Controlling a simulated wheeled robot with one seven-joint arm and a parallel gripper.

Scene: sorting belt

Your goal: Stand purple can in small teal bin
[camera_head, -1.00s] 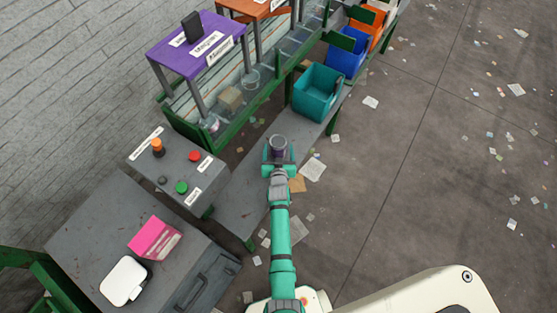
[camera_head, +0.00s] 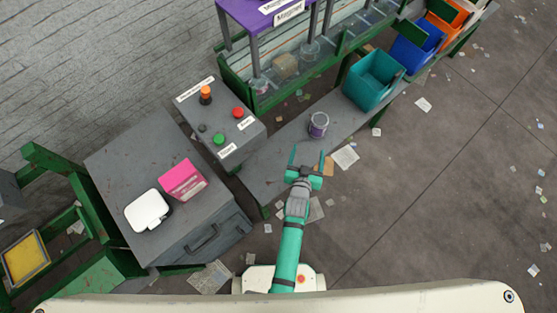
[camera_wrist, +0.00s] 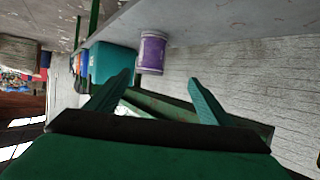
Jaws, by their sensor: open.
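The purple can (camera_head: 318,125) stands upright on the low grey bench, with its grey rim facing up. It also shows in the wrist view (camera_wrist: 152,50), where the picture is upside down. The teal bin (camera_head: 359,89) sits at the far end of the same bench, up and right of the can and apart from it. In the wrist view the bin (camera_wrist: 113,64) is partly behind a finger. My gripper (camera_head: 307,154) is open and empty, with its fingers pointing towards the can and a gap short of it.
The grey bench (camera_head: 272,165) is bare between my gripper and the can. A button box (camera_head: 222,130) stands left of it. A blue bin (camera_head: 417,50) and an orange bin (camera_head: 443,28) lie beyond the teal one. A purple platform (camera_head: 262,12) stands over the belt.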

